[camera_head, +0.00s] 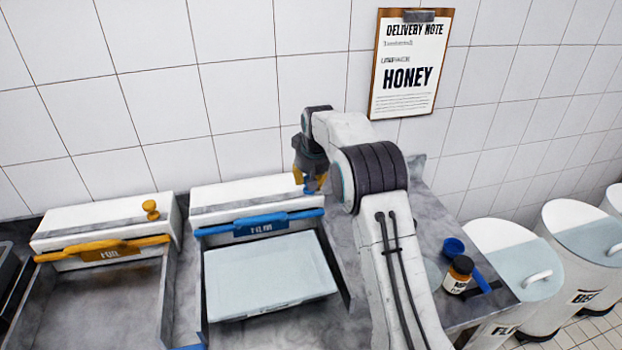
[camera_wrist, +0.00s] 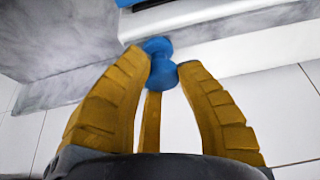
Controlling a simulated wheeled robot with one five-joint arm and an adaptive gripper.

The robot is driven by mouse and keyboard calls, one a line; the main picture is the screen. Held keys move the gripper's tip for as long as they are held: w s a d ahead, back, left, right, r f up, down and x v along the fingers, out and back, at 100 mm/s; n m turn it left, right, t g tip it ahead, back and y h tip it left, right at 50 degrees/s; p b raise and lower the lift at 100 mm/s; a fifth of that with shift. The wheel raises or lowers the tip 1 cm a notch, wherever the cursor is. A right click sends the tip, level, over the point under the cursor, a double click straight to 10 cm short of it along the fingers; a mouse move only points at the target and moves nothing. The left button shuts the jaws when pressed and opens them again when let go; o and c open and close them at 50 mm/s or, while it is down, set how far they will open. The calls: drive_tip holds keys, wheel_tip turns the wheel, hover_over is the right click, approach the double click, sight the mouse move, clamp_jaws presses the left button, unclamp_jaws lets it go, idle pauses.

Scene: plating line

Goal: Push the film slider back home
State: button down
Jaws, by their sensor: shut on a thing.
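The film dispenser (camera_head: 250,197) is a white box against the back wall with a blue bar (camera_head: 262,224) labelled FILM along its front. Its slider is a blue knob (camera_wrist: 160,65) at the right end of the box top. My gripper (camera_head: 311,184) reaches down there from the right. In the wrist view, my gripper's yellow fingers (camera_wrist: 152,75) are shut on the blue knob. In the head view the knob is mostly hidden by the fingers.
A foil dispenser (camera_head: 90,219) with a yellow knob (camera_head: 150,209) stands at the left. A pale blue tray (camera_head: 265,275) lies before the film box. White lidded bins (camera_head: 515,262) stand at the right.

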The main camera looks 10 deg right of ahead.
drive_tip(key=shift+w+d+r, duration=0.15)
drive_tip(key=shift+r, duration=0.05)
drive_tip(key=c, duration=0.8)
unclamp_jaws()
drive_tip(key=shift+f, duration=0.2)
drive_tip(key=v, duration=1.2)
